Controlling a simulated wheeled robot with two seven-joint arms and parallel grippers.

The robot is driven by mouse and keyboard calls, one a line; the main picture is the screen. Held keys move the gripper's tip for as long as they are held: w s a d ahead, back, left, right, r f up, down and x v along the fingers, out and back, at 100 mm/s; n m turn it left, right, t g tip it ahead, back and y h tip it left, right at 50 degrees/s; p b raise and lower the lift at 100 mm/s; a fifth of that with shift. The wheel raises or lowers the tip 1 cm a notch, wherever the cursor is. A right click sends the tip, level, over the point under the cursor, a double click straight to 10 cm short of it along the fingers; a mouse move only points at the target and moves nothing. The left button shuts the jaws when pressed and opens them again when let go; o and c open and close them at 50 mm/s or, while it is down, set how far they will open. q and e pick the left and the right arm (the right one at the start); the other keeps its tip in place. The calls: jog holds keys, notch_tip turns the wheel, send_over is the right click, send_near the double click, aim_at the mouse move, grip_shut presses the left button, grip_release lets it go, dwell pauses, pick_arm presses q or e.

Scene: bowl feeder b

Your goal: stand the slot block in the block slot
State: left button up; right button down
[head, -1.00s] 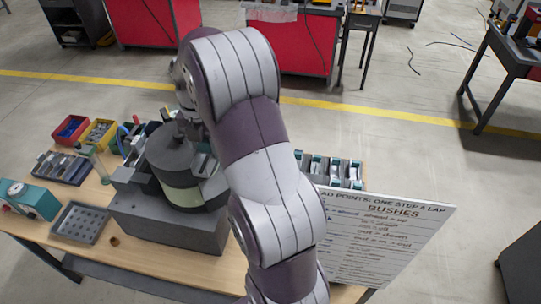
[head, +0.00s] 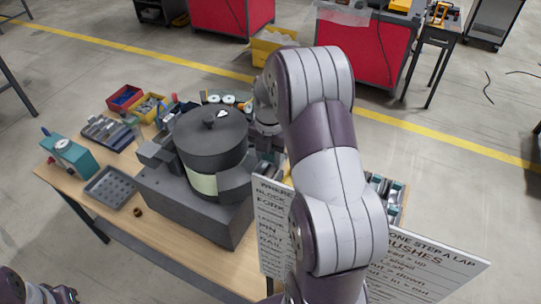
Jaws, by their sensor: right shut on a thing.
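My right arm rises through the middle of the head view and bends down behind its own elbow. Its wrist and right gripper (head: 267,127) are just right of the dark round bowl feeder (head: 211,140), low by the table. The fingers are mostly hidden by the feeder and my arm. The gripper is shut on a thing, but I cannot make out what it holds. I cannot pick out the slot block or the block slot from here. Parts of my left arm show at the bottom left corner, with no fingers visible.
Signboards (head: 272,232) stand at the table's front right, partly behind my arm. A grey tray (head: 110,187), a teal device (head: 67,153), a red bin (head: 124,97) and a yellow bin (head: 150,106) are left of the feeder. A compartment rack (head: 392,195) is at right.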

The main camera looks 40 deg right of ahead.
jog(key=c, duration=0.6)
grip_release()
jog(key=shift+w, duration=0.1)
jog(key=shift+w+a, duration=0.15)
jog(key=shift+a, duration=0.2)
jog(key=shift+r, duration=0.2)
jog(key=r, duration=0.3)
jog(key=shift+d+r, duration=0.25)
jog(key=shift+r, duration=0.1)
notch_tip(320, 180, up, 8)
jog(key=p, duration=0.6)
jog(key=shift+a+r, duration=0.1)
jog(key=shift+a, duration=0.05)
pick_arm(q)
jog(key=r, duration=0.5)
jog(key=shift+w+a+r, duration=0.1)
jog(key=shift+a+r, duration=0.1)
jog(key=shift+r, duration=0.1)
jog(key=shift+w, duration=0.1)
